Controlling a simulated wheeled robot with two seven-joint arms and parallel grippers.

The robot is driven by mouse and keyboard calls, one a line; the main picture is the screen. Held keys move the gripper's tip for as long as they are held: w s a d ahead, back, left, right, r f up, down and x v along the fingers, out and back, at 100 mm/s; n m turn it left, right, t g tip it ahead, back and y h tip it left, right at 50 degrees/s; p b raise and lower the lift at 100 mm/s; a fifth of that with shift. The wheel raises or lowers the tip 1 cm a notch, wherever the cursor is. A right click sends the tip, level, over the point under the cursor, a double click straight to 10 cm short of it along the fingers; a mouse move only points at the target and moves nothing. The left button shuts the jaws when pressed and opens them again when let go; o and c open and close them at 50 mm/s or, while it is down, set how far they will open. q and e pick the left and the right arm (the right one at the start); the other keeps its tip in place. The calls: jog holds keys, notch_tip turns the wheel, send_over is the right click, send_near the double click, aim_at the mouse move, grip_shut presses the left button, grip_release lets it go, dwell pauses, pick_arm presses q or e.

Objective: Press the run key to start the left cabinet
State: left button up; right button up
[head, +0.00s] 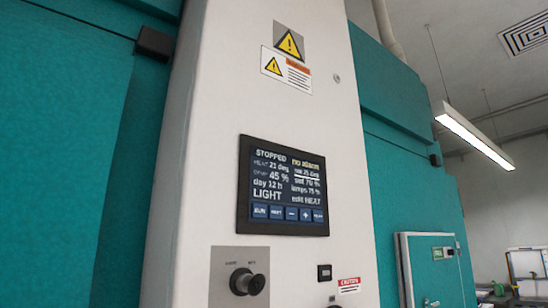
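A dark control screen (284,187) is set in the white cabinet column (205,180). It reads STOPPED at its upper left and "no alarm" at its upper right. It also shows 45 %, day 12 h, LIGHT and edit HEAT. A row of blue keys runs along its bottom edge. The run key (260,211) is the leftmost, with minus (291,214) and plus (305,215) keys to its right. The lettering on the other keys is too small to read surely. Neither of my grippers is in view, and nothing covers the screen.
Below the screen, a black rotary knob (247,282) protrudes from a grey plate. A small black switch (324,272) and a caution label (348,283) are to its right. Teal panels (70,150) flank the column. A smaller teal cabinet (435,268) stands at right.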

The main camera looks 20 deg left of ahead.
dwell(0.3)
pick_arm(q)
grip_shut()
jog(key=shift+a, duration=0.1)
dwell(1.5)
